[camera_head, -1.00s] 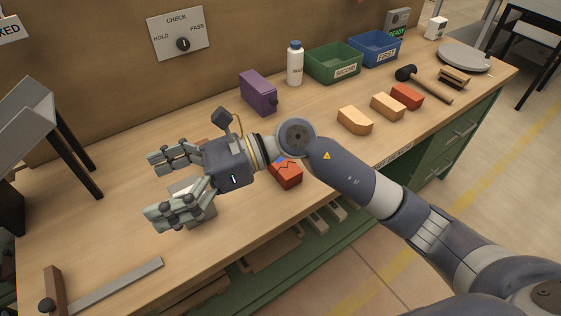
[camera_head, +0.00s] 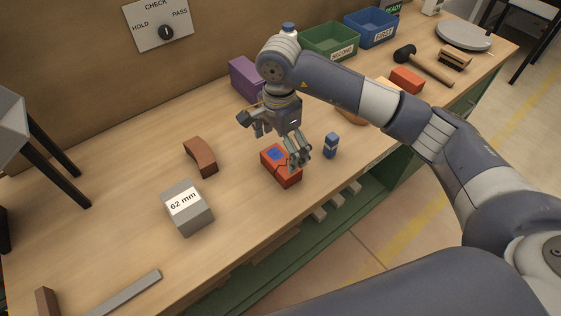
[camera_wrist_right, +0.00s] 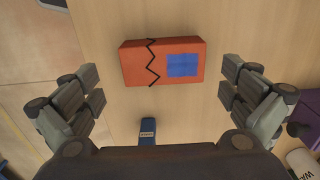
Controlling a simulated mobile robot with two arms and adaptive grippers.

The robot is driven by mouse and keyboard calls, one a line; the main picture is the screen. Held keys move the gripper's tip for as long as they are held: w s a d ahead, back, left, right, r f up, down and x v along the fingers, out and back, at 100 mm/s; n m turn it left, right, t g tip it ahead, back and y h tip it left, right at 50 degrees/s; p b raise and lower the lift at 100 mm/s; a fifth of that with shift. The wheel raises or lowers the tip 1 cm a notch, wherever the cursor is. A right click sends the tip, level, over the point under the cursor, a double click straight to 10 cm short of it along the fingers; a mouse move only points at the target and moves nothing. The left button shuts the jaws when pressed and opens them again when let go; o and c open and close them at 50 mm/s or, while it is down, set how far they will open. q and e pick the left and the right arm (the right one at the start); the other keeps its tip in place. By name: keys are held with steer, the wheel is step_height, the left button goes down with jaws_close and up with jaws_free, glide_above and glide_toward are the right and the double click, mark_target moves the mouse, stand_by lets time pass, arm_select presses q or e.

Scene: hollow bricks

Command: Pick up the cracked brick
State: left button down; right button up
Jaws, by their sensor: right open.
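The cracked brick (camera_head: 283,167) is red-orange, with a dark zigzag crack and a blue patch on top. It lies on the workbench near the front edge, partly hidden by my fingers in the head view. In the right wrist view the cracked brick (camera_wrist_right: 162,62) lies between and beyond the fingers, with its whole top showing. My right gripper (camera_head: 279,142) points down above and just behind the brick. In the wrist view the right gripper (camera_wrist_right: 160,95) is open and empty, its fingers wide apart on both sides of the brick. My left gripper is not in view.
A small blue block (camera_head: 331,145) stands just right of the brick. A purple object (camera_head: 245,79) stands behind. The bench front edge is close.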

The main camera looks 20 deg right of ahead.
mark_target(281, 159)
steer(key=shift+f, duration=0.6)
steer(key=f+p, duration=0.1)
steer(key=f, duration=0.1)
steer(key=f+p, duration=0.1)
steer(key=f, duration=0.1)
steer(key=shift+w+d+f, duration=0.15)
steer(key=shift+w+d, duration=0.05)
steer(key=shift+f, duration=0.35)
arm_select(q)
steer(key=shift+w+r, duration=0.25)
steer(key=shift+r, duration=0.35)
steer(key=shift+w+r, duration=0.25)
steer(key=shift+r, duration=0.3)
arm_select(e)
steer(key=shift+c, duration=0.6)
steer(key=c, duration=0.9)
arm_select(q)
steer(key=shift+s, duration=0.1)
arm_select(e)
steer(key=shift+w, duration=0.1)
steer(key=shift+c, duration=0.8)
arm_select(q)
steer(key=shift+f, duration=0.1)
arm_select(e)
steer(key=shift+r, duration=0.2)
